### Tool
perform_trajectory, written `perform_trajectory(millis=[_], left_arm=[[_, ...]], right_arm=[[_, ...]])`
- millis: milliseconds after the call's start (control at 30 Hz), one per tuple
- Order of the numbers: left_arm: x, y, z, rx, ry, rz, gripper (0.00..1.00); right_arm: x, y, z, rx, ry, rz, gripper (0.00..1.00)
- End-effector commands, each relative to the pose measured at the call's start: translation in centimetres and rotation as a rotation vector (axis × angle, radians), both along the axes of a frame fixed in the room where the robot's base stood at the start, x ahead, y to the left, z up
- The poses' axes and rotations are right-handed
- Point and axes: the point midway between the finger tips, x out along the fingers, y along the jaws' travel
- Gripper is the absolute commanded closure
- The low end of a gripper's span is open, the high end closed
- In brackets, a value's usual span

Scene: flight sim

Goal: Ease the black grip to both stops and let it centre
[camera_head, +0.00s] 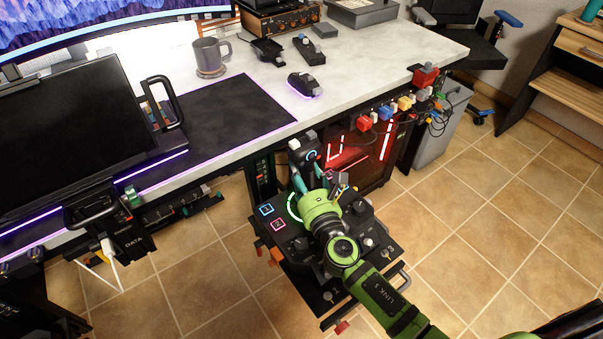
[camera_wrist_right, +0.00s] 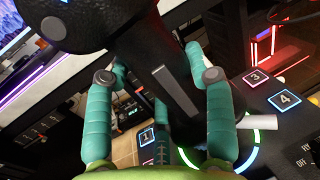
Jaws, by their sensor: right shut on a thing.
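The black grip (camera_head: 302,150) is a joystick handle standing on a dark control panel (camera_head: 292,247) beside the desk. In the right wrist view the grip (camera_wrist_right: 165,75) fills the upper middle and looks tilted there. My right gripper (camera_head: 310,172) reaches over the panel with its teal fingers on both sides of the grip, shut on it. In the wrist view the fingers of my right gripper (camera_wrist_right: 157,68) flank the handle. A green and white lit ring (camera_wrist_right: 250,152) circles the base, partly hidden by the gripper. My left gripper is not in view.
The panel has lit numbered buttons (camera_head: 266,209), knobs and small switches close to the gripper. The desk (camera_head: 350,62) with a mug (camera_head: 209,56) and mouse (camera_head: 304,84) lies behind. A red-lit computer case (camera_head: 358,150) stands under it. Tiled floor (camera_head: 490,215) at right is open.

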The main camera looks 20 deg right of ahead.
Motion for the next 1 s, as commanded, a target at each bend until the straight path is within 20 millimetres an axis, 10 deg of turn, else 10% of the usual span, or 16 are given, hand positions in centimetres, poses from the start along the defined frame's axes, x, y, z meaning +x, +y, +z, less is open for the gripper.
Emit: perform_trajectory(millis=[567,600,633,1000], left_arm=[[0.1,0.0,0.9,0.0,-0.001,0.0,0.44],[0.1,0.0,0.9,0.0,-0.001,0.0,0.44],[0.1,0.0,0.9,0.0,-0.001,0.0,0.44],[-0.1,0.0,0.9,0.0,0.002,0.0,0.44]], right_arm=[[0.3,-1.1,-0.2,0.08,0.036,0.001,0.93],[0.3,-1.1,-0.2,0.08,0.036,0.001,0.3],[0.3,-1.1,-0.2,0.081,0.035,0.001,0.18],[0.1,-1.2,-0.1,0.079,0.032,0.0,0.18]])
